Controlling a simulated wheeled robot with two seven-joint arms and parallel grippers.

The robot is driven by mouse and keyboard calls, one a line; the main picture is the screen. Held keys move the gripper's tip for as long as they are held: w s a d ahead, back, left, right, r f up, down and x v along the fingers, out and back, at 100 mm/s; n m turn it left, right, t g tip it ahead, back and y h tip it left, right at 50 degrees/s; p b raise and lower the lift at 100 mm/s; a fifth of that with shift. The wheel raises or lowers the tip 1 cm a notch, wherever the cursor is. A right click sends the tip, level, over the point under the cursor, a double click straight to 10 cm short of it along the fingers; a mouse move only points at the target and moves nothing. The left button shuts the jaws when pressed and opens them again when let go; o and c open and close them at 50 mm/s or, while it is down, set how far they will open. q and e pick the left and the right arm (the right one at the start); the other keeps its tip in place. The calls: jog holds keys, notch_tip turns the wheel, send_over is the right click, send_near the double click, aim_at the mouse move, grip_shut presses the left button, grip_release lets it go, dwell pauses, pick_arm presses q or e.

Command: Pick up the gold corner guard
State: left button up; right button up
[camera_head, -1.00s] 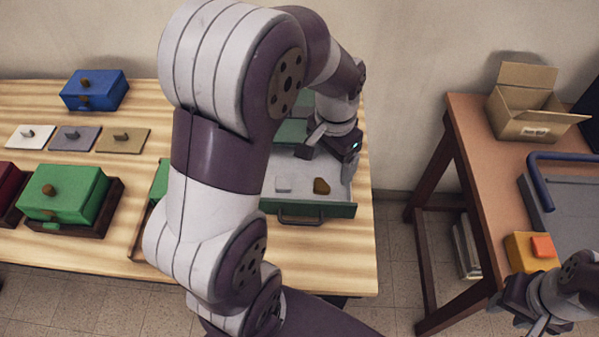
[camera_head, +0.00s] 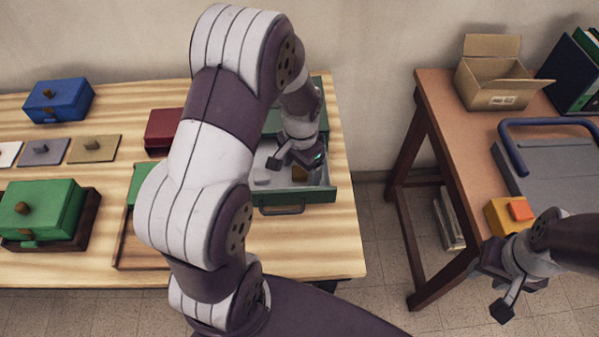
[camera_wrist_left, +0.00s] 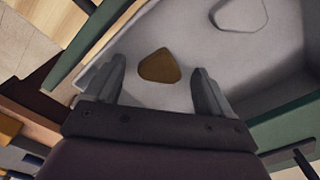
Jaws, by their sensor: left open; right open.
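In the head view the corner guard (camera_head: 299,174) shows just below my left gripper. My left gripper (camera_head: 293,163) is inside the drawer's outline, above its floor. In the left wrist view the open fingers (camera_wrist_left: 160,84) stand on either side of the guard, apart from it, with nothing between them gripped. My right gripper (camera_head: 500,285) is open and empty, in front of the right-hand table.
A pale, similar piece (camera_wrist_left: 240,14) lies in the same drawer. The drawer walls (camera_wrist_left: 292,122) rise close around the left gripper. Green (camera_head: 42,207), blue (camera_head: 58,100) and red (camera_head: 163,130) boxes stand on the wooden table. An open carton (camera_head: 490,75) stands on the right-hand table.

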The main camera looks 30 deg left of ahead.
pick_arm(q)
jog(key=c, duration=1.1)
